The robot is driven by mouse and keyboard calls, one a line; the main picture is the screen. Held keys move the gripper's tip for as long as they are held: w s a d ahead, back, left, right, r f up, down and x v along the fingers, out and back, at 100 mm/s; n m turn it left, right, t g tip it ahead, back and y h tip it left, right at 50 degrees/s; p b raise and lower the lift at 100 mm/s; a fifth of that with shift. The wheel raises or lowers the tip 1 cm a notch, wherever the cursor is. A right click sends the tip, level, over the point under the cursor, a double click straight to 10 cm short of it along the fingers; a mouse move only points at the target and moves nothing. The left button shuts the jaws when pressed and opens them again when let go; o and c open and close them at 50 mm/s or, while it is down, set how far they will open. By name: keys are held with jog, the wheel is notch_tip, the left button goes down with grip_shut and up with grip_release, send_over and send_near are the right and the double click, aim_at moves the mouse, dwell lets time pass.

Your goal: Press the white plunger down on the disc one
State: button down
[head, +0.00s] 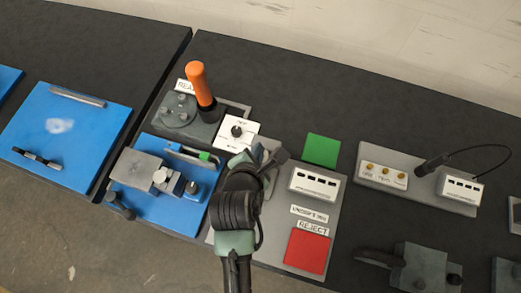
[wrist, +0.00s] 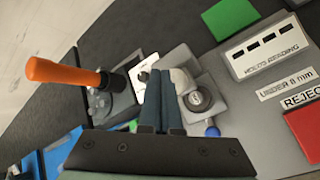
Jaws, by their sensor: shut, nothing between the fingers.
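My gripper (wrist: 162,78) is shut, its two dark blue-grey fingers together with nothing between them. In the wrist view the fingertips are beside a rounded whitish part (wrist: 181,80), which may be the white plunger; I cannot tell whether they touch. Just right of the fingers is a grey fixture with a round metal piece (wrist: 197,99), possibly the disc, and a blue ball (wrist: 211,131) below it. In the head view my gripper and arm hide most of this fixture, and the plunger cannot be made out.
An orange handle (head: 201,86) stands upright at the left of the station, near a white card with a black knob (head: 237,132). A green pad (head: 321,150), a white slotted box (head: 316,185) and a red pad (head: 307,251) are to the right. A blue plate (head: 175,213) carries a grey vise-like block.

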jog(key=shift+f, duration=0.1)
dwell(0.7)
jog(key=shift+f, duration=0.35)
jog(key=shift+f+b, duration=1.05)
jog(key=shift+f, duration=0.85)
dwell(1.4)
jog(key=shift+s+f, duration=0.35)
jog(key=shift+f, duration=0.25)
dwell(0.6)
jog(key=shift+w+r+p, duration=0.2)
jog(key=shift+r+p, duration=0.6)
jog(key=shift+r, duration=0.05)
jog(key=shift+r+p, duration=1.65)
jog(key=shift+w, duration=0.1)
